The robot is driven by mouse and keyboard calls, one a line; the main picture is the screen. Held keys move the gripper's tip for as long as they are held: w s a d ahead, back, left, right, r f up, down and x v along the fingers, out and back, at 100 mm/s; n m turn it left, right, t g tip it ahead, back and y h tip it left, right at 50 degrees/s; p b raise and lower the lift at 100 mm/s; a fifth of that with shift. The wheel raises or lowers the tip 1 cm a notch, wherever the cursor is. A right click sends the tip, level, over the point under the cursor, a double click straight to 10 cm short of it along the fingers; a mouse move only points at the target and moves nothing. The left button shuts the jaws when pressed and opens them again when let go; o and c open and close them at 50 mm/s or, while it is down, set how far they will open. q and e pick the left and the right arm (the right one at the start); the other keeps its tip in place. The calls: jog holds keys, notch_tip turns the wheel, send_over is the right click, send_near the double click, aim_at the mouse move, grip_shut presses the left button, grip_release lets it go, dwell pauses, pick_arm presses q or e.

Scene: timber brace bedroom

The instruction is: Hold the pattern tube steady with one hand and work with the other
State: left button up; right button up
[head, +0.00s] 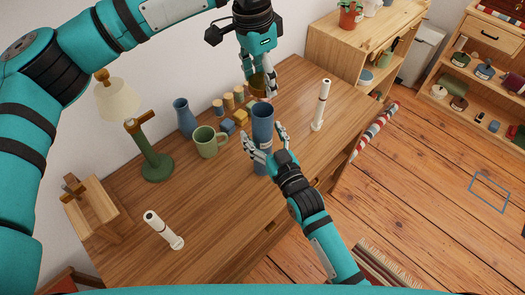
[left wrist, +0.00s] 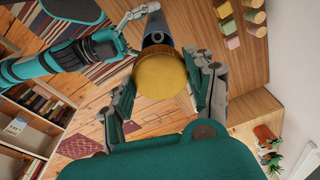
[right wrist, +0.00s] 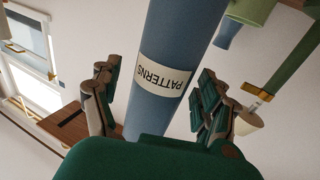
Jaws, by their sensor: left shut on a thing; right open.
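The blue pattern tube (head: 262,128) stands upright on the wooden desk. Its "PATTERNS" label (right wrist: 165,75) shows in the right wrist view. My right gripper (head: 264,140) is open, with its fingers on either side of the tube; in the right wrist view (right wrist: 155,82) there are gaps beside the tube. My left gripper (head: 258,78) is shut on a yellow-brown cap (left wrist: 162,76) and holds it above the tube. The tube's upper end (left wrist: 155,32) shows beyond the cap in the left wrist view. In the head view the cap (head: 257,88) appears apart from the tube's top.
A green mug (head: 207,142), a blue vase (head: 184,117) and several small blocks (head: 239,115) stand left of the tube. A green lamp (head: 157,165) is further left. White candle-like sticks stand at the right (head: 321,107) and front left (head: 162,231).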

grip_shut()
pick_arm(q)
send_over(262, 105)
jog(key=s, duration=0.2)
jog(key=shift+s+f, duration=0.2)
jog(key=shift+f, duration=2.3)
jog(key=shift+f, duration=0.85)
jog(key=shift+f, duration=0.6)
